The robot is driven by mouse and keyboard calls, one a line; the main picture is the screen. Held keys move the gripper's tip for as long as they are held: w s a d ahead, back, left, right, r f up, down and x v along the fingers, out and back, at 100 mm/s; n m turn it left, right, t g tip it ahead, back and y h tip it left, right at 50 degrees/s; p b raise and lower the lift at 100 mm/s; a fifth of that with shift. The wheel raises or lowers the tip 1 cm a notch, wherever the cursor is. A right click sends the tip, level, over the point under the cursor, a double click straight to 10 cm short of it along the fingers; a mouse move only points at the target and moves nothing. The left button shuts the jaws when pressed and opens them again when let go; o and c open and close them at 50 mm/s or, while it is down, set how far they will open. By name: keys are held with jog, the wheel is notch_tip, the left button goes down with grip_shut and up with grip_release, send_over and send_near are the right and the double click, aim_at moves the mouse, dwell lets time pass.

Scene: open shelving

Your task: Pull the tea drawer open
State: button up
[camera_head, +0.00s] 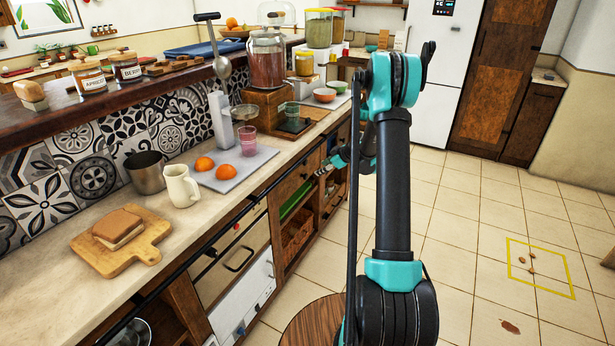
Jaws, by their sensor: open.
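A wooden drawer front (296,184) lies under the counter, in the middle of the cabinet row, and it looks shut. Nearer to me, a beige drawer front (226,262) with a dark bar handle also looks shut. I cannot read a label that tells which one is the tea drawer. My gripper (325,169) is open, beside the cabinet fronts at the right end of the wooden drawer. It is small and partly hidden by my arm. I cannot tell whether it touches a handle.
The counter (50,290) holds a cutting board (150,242) with a sandwich, a white jug (181,188), a metal pot (146,176) and a tray (235,182) with oranges. A round wooden stool top (310,325) stands near me. The tiled floor (470,215) on the right is mostly clear.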

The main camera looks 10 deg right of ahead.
aim_at(307, 176)
jog(key=x, duration=1.3)
jog(key=shift+s, duration=0.15)
grip_shut()
